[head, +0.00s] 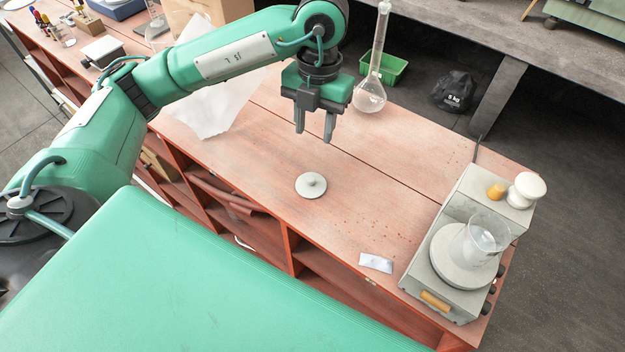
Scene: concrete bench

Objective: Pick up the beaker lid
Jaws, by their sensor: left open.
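The beaker lid (311,185) is a small grey disc with a round knob on top. It lies flat on the reddish bench top, near the front edge and in the middle of the head view. My left gripper (314,136) hangs above the bench with its fingers pointing down, a little behind the lid in the picture. Its two grey fingers are apart with nothing between them. It does not touch the lid. A glass beaker (481,241) stands on the round plate of a grey hotplate device at the right. My right gripper does not show.
The hotplate device (455,222) carries a white knobbed part and orange pieces. A round-bottomed flask (370,94) stands behind my left gripper, by a green tray (384,66). A small pale card (376,262) lies near the front edge. A white sheet (208,105) lies left of the gripper.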

